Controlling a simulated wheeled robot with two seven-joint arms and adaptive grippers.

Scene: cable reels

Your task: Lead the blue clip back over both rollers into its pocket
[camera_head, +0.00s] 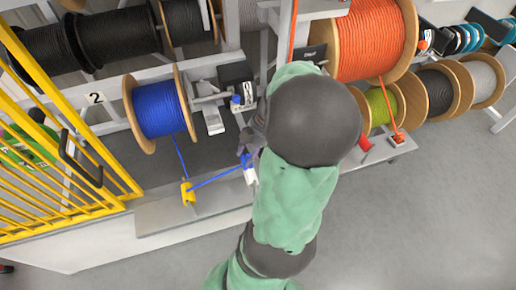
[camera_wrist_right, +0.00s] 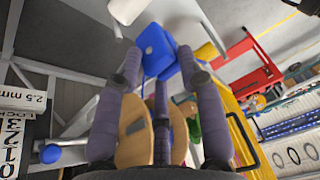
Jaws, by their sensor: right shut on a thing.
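My right gripper (camera_head: 247,158) is shut on the blue clip, at the front ledge below the machine. In the right wrist view the blue clip (camera_wrist_right: 156,48) sits between the fingertips (camera_wrist_right: 158,62). In the head view my fingers mostly hide it. The blue cable (camera_head: 215,180) runs from the blue reel (camera_head: 160,108) down to a yellow roller (camera_head: 188,192), then to the right up to my gripper. A small white part (camera_head: 250,176) is close below the fingertips; I cannot tell whether they touch. I cannot make out the clip's pocket. My left gripper is not in view.
Yellow bars (camera_head: 70,150) stand at the left. A large orange reel (camera_head: 370,40) is at the upper right, its cable ending at a red block (camera_head: 397,138). A black box (camera_head: 236,75) and a blue knob (camera_head: 235,100) are behind my gripper. The floor at the right is clear.

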